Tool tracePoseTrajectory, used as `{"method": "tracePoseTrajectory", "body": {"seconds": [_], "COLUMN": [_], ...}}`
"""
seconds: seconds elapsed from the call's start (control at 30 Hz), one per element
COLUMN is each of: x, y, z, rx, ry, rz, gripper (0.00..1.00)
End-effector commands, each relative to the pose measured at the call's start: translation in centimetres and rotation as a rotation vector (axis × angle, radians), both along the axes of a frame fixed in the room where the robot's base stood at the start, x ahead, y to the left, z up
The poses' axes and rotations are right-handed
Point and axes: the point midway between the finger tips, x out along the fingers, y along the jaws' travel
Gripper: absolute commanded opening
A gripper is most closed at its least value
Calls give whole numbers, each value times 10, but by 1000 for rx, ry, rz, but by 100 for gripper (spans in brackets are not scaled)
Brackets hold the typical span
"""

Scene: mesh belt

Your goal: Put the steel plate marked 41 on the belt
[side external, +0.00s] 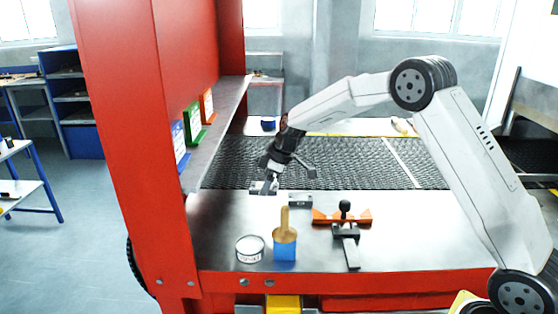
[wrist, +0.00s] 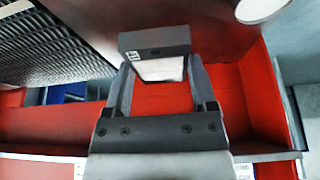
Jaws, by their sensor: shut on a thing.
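My gripper (side external: 270,182) is shut on a small grey steel plate (side external: 259,187), near the belt's front edge at the left. In the wrist view the same plate (wrist: 155,42) lies across the fingertips (wrist: 160,75), with a small mark at its left end that I cannot read clearly. A second grey plate (side external: 300,201) lies on the bench to the right of my gripper; its mark is too small to read. The dark mesh belt (side external: 345,165) runs behind the bench top, and in the wrist view it is at the upper left (wrist: 55,45).
On the steel bench (side external: 220,225) stand a round tin (side external: 250,248), a blue pot (side external: 285,248) with a wooden handle, and an orange and black clamp-like tool (side external: 345,232). A red post (side external: 130,120) and a shelf (side external: 218,125) with coloured signs stand left. The belt's middle is clear.

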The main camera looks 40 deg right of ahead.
Motion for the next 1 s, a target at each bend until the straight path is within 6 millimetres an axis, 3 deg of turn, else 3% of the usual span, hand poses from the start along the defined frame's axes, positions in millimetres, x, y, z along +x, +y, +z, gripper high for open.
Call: {"method": "tracePoseTrajectory", "body": {"seconds": [0.17, 0.37, 1.0], "x": [0, -5, -35], "y": [-6, -27, -125], "z": [2, 5, 23], "rx": [-1, -1, -1], "ry": [-3, -4, -5], "rz": [-35, -158, -793], "gripper": [0, 0, 0]}}
